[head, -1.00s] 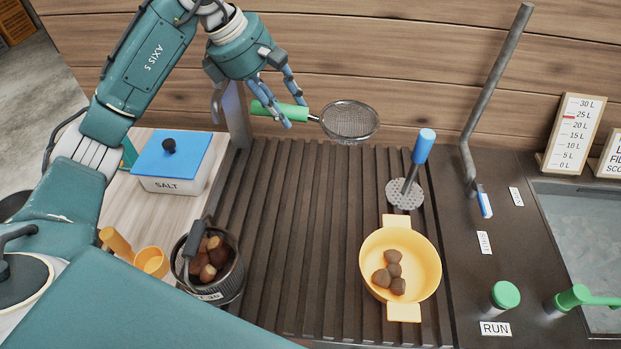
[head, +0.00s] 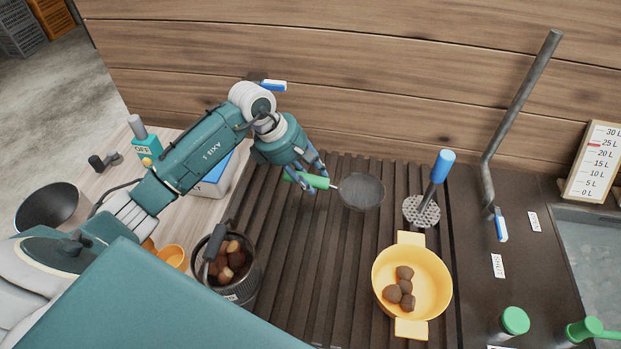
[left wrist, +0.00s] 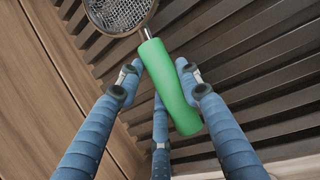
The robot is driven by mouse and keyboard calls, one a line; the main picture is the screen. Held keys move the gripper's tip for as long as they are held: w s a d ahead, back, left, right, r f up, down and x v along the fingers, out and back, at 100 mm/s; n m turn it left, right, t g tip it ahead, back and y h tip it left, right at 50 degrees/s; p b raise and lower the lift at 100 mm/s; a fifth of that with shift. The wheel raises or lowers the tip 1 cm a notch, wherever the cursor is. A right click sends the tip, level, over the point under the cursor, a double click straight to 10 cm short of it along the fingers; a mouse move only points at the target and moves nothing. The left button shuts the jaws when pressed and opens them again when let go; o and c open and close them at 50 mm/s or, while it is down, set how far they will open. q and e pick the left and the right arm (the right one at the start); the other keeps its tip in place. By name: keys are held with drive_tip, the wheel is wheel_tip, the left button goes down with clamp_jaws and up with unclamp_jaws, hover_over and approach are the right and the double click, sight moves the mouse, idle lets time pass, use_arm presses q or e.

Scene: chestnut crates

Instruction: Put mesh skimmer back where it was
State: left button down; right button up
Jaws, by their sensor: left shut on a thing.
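The mesh skimmer (head: 361,192) has a round wire bowl and a green handle. My left gripper (head: 311,182) is shut on the green handle, with the bowl pointing right, over the dark slatted rack (head: 300,250) near the back wall. In the left wrist view the handle (left wrist: 172,88) lies between the blue fingers and the mesh bowl (left wrist: 118,12) shows at the top. I cannot tell whether the skimmer touches the slats. My right gripper is not in view.
A blue-handled masher (head: 422,210) and a yellow pot (head: 440,285) with several chestnuts are on the right of the rack. A dark bucket (head: 250,280) of chestnuts is at front left. A bent grey pipe (head: 515,105) rises at right. The middle slats are clear.

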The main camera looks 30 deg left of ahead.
use_arm(q)
drive_tip(key=shift+f, duration=1)
drive_tip(key=c, duration=1.6)
unclamp_jaws()
drive_tip(key=o, duration=0.4)
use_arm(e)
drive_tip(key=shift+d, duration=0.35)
